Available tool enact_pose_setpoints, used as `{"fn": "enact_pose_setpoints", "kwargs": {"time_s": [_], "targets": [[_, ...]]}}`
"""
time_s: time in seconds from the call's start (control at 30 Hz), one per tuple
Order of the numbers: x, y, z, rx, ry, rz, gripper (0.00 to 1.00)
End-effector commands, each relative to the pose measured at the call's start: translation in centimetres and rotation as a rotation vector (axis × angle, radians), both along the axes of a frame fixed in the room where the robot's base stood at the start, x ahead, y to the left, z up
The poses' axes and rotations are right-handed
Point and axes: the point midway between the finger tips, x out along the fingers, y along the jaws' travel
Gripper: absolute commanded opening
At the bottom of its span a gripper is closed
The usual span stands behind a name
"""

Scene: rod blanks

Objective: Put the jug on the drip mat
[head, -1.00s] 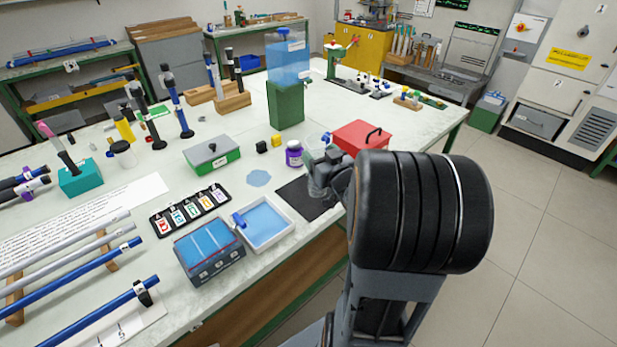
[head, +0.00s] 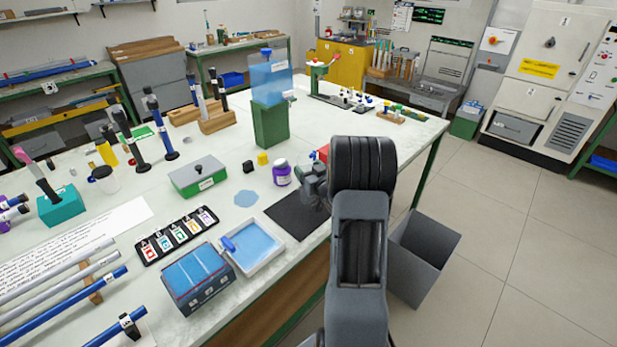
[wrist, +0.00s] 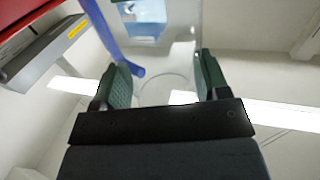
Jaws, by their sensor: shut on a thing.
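The jug is clear and hard to make out. In the wrist view its see-through wall and a round outline (wrist: 168,75) show between the two green-padded fingers of my gripper (wrist: 158,85), which are shut on it. In the head view my gripper (head: 314,180) is over the back right part of the black drip mat (head: 291,216), and a faint see-through shape shows just below it. My arm partly hides this spot. I cannot tell whether the jug touches the mat.
A purple-labelled jar (head: 282,174) stands close behind the mat. A blue puddle (head: 246,198) and a white tray of blue liquid (head: 279,241) lie left. A grey bin (head: 423,265) stands on the floor at right.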

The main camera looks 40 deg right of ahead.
Motion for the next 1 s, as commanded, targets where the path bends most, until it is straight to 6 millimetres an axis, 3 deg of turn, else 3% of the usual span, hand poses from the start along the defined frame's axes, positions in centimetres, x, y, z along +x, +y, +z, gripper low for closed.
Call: {"fn": "enact_pose_setpoints", "kwargs": {"time_s": [0.4,0.9,0.93,1.0], "targets": [[0.5,-0.4,-3.6,0.002,0.0,0.0,0.2],[0.5,-0.3,-4.3,0.0,-0.001,0.0,0.2],[0.5,-0.3,-4.2,0.0,0.0,0.0,0.71],[0.5,-0.3,-4.1,0.0,0.0,0.001,0.78]]}}
